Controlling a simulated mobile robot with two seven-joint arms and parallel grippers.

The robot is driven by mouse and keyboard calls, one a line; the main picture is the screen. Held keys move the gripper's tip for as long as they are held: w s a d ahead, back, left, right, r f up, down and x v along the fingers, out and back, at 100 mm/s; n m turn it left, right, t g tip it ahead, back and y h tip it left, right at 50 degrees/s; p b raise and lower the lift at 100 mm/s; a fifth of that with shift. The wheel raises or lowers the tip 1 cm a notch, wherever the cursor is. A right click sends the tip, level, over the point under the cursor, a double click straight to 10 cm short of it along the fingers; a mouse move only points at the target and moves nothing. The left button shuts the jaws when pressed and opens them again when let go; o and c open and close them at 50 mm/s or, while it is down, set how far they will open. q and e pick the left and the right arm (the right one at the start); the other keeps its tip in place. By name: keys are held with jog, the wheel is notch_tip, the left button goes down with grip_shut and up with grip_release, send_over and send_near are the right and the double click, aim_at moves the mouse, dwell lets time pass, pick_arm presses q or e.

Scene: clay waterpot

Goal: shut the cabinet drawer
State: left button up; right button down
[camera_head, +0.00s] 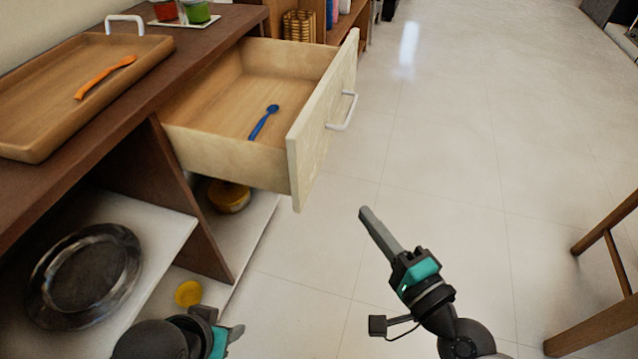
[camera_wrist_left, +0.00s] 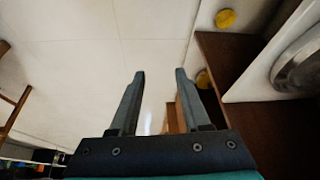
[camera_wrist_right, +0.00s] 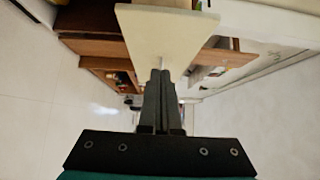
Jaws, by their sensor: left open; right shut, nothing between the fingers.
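The cabinet drawer (camera_head: 245,90) is pulled out to the right from under the brown countertop, with a blue spoon (camera_head: 264,121) lying in it. Its pale front panel (camera_head: 322,125) carries a white handle (camera_head: 344,111) on the outer face. My right gripper (camera_head: 368,215) is shut and empty, over the floor below and to the right of the front panel. In the right wrist view the shut fingers (camera_wrist_right: 160,75) overlap the pale panel (camera_wrist_right: 165,38); I cannot tell whether they touch. My left gripper (camera_wrist_left: 160,75) is open and empty, low beside the cabinet's lower shelves.
A wooden tray (camera_head: 20,146) with an orange spoon (camera_head: 105,77) lies on the countertop (camera_head: 125,105). A wooden stool or table frame (camera_head: 590,325) stands at right. Floor between is clear.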

pick_arm(q)
jog(key=shift+g, duration=0.4)
jog(key=shift+f+p, duration=0.95)
jog(key=shift+f, duration=1.1)
pick_arm(e)
jog(key=shift+s+a+x, duration=0.2)
jog(key=shift+a+x, duration=0.2)
jog(key=shift+x, duration=1.65)
jog(key=shift+s+a+x, duration=0.2)
jog(key=shift+a+x, duration=0.25)
jog(key=shift+x, duration=1.6)
jog(key=shift+s+a+x, duration=0.25)
jog(key=shift+a+x, duration=0.15)
jog(key=shift+x, duration=1.65)
jog(key=shift+w, duration=0.15)
